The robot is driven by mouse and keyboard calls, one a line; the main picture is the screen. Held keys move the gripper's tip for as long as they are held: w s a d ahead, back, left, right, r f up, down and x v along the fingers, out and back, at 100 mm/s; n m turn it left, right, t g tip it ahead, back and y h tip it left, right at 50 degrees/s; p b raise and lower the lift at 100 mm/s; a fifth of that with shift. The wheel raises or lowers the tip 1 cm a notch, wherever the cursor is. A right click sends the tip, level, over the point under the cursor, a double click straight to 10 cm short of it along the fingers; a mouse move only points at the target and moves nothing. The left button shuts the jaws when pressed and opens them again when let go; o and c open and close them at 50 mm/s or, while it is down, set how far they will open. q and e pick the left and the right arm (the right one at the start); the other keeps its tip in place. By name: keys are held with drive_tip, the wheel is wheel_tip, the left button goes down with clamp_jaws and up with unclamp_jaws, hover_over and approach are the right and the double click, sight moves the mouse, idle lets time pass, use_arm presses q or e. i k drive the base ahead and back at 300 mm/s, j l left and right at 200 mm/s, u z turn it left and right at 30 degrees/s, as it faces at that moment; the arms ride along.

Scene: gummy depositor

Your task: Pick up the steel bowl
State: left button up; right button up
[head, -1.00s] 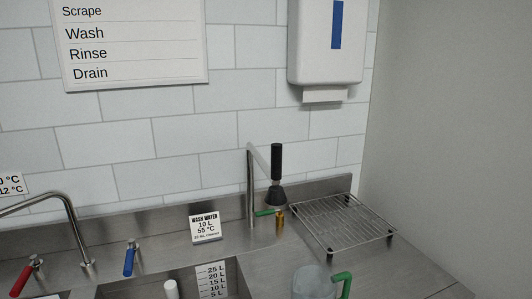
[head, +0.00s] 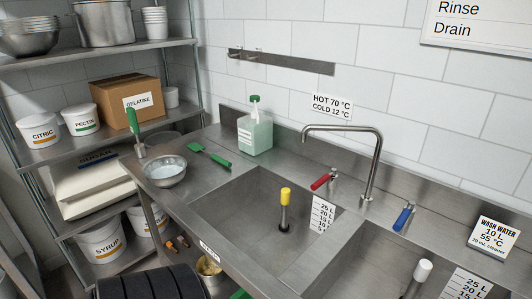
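A steel bowl (head: 165,172) stands upright on the steel counter left of the sink, near the counter's front left corner. It holds something pale, and I cannot tell what. A green-handled tool (head: 133,121) stands up just behind the bowl, and I cannot tell whether it touches it. More steel bowls (head: 31,37) sit stacked on the top shelf at the far left. Neither of my grippers is in view.
A green spatula (head: 210,154) and a green-capped bottle (head: 254,132) are right of the bowl. The sink basin (head: 240,200) with a yellow-topped plug, the faucet (head: 374,170) and lever handles lie further right. Shelving with tubs and a gelatine box (head: 127,93) stands left.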

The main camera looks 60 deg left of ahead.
sight(165, 172)
drive_tip(key=u, duration=1.75)
drive_tip(key=i+j+z, duration=0.15)
drive_tip(key=j, duration=0.4)
drive_tip(key=k+l, duration=0.05)
